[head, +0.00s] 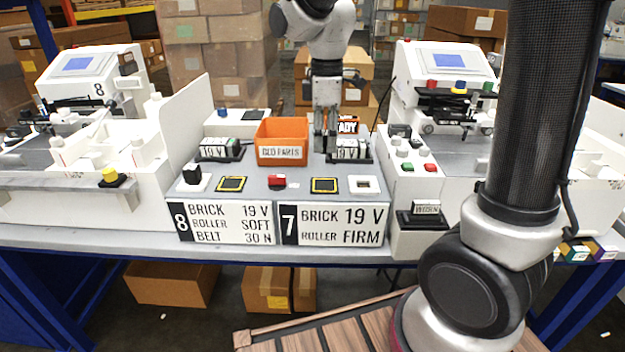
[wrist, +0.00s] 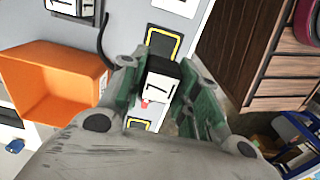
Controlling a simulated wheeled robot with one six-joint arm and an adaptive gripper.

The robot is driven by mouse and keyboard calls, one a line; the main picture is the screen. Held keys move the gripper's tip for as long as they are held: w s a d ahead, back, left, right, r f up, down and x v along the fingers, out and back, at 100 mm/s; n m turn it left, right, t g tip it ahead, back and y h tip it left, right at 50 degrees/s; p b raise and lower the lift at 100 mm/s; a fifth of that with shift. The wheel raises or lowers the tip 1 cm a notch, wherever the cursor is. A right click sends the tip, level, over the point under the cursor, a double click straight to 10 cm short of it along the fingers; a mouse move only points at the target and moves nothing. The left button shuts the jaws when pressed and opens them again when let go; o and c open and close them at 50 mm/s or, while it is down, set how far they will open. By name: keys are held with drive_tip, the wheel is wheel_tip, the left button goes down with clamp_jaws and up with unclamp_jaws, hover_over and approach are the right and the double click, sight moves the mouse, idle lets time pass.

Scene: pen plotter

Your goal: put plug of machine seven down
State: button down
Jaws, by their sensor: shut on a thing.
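My gripper (wrist: 160,92) is shut on the plug of machine seven (wrist: 158,88), a small block with a black top and a white face marked 7. Its green-padded fingers stand on both sides of the plug. In the head view my gripper (head: 326,142) is over the back of the grey deck, between the orange bin and the 19 V brick (head: 351,149); the plug cannot be made out there. A yellow-framed black pad (head: 325,185) and a white socket (head: 363,184) lie in front, both empty. The wrist view does not show whether the plug touches the deck.
The orange old parts bin (head: 282,142) stands just left of my gripper. Machine eight's plug (head: 193,175), its pad (head: 231,184) and a red switch (head: 277,181) are on the deck to the left. A WORN box (head: 422,220) stands at the right front.

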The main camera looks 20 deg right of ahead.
sight(326, 133)
wheel_tip(326, 133, down, 9)
drive_tip(key=shift+r, duration=0.15)
idle(0.4)
drive_tip(key=c, duration=1.1)
unclamp_jaws()
drive_tip(key=shift+o, duration=0.2)
wheel_tip(326, 133, up, 12)
drive_tip(key=s+d+r+m+t, duration=0.1)
drive_tip(key=s+d+m+t, duration=0.1)
drive_tip(key=s+d+m, duration=0.5)
drive_tip(key=s+d+r+m+t, duration=0.1)
drive_tip(key=s+d+m+t, duration=0.1)
drive_tip(key=s+d+m, duration=0.5)
drive_tip(key=s+d, duration=0.1)
drive_tip(key=s, duration=0.4)
drive_tip(key=shift+r, duration=0.25)
